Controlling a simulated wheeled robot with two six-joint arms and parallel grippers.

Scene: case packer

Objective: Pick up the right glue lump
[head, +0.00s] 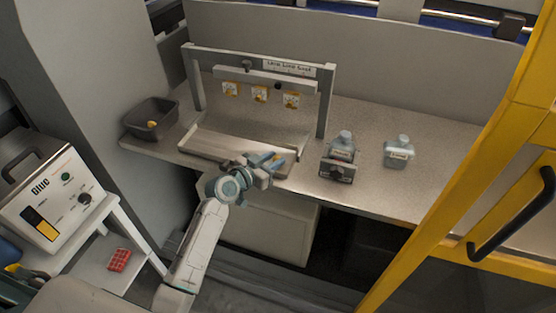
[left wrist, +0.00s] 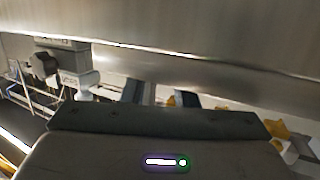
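My left gripper (head: 268,162) is over the front right part of the low tray (head: 235,150) under the frame. In the left wrist view its two dark fingertips (left wrist: 160,95) stand apart with a gap between them. A small yellow glue lump (left wrist: 171,101) shows between the fingertips, close to the right-hand one; I cannot tell whether it touches. In the head view a bit of yellow (head: 279,157) shows at the fingers, mostly hidden by them. Another yellow lump (left wrist: 280,131) lies farther right in the left wrist view. My right gripper is not in view.
A dark bin (head: 168,112) holding a yellow lump (head: 152,124) stands at the bench's left end. The frame's crossbar (head: 265,79) with several yellow-marked tags is behind the gripper. A yellow post (head: 450,200) bounds the right side.

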